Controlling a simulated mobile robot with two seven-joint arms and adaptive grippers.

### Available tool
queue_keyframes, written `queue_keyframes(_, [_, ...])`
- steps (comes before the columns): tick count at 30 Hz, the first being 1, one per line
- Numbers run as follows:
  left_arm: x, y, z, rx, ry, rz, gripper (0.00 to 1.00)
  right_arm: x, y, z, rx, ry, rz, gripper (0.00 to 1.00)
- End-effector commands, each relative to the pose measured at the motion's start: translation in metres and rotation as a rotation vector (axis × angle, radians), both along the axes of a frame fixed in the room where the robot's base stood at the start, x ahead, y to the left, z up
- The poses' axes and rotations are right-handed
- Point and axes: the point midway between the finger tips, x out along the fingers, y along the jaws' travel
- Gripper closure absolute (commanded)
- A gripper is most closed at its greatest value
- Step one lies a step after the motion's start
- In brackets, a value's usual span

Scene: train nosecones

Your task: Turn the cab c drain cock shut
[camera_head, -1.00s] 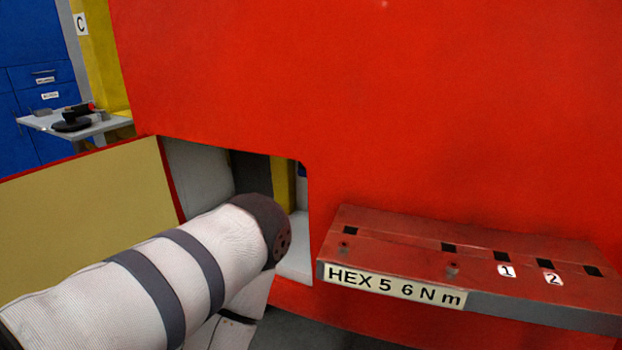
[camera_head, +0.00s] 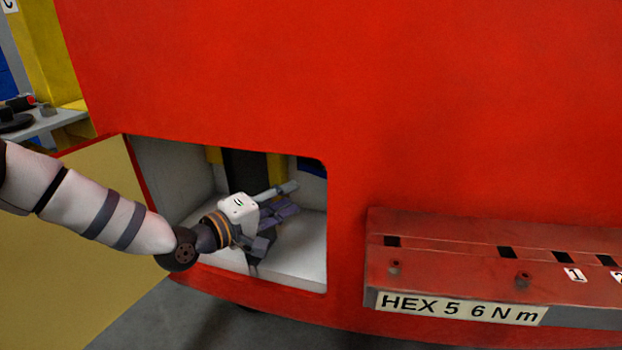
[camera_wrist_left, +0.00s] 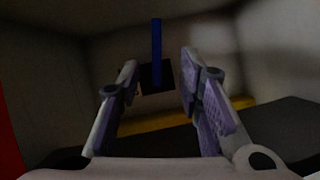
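The drain cock shows in the left wrist view as an upright blue lever (camera_wrist_left: 157,50) with a dark block (camera_wrist_left: 157,78) around its lower part. My left gripper (camera_head: 289,198) is inside the open compartment in the red cab front, and its fingers point inward to the right. In the left wrist view my left gripper (camera_wrist_left: 160,66) is open and empty, with the lever between its fingertips in the picture. Gaps show on both sides of the lever; its depth from the tips is hard to tell. In the head view I cannot make out the lever. My right gripper is not in view.
The pale compartment (camera_head: 305,250) has a red rim close around my left wrist. Its tan door (camera_head: 75,240) stands open at the left. A red step (camera_head: 440,260) labelled HEX 5 6 N m juts out at the right. A grey table (camera_head: 50,122) stands far left.

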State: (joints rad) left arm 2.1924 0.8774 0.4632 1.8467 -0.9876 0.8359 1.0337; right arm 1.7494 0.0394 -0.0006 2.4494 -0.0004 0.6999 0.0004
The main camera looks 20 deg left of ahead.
Motion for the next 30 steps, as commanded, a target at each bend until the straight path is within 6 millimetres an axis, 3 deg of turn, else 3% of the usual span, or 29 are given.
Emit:
queue_keyframes(5, [0.023,-0.007,0.0,-0.007,-0.01,0.0,0.67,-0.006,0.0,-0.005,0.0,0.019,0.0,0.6])
queue_keyframes(12, [0.079,-0.032,-0.007,-0.006,-0.006,0.002,0.67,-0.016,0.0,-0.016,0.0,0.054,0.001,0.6])
queue_keyframes(16, [0.1,-0.041,-0.008,-0.006,-0.006,0.002,0.67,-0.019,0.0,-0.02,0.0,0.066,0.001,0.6])
queue_keyframes(21, [0.111,-0.046,-0.006,-0.007,-0.008,0.002,0.67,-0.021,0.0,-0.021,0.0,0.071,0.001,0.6])
queue_keyframes(27, [0.112,-0.047,-0.004,-0.007,-0.009,0.002,0.67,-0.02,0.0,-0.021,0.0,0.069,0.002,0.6])
queue_keyframes(28, [0.112,-0.047,-0.004,-0.007,-0.009,0.002,0.69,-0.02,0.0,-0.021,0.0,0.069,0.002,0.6])
queue_keyframes(30, [0.111,-0.047,-0.004,-0.007,-0.009,0.002,0.85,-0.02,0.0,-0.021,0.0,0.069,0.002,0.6])
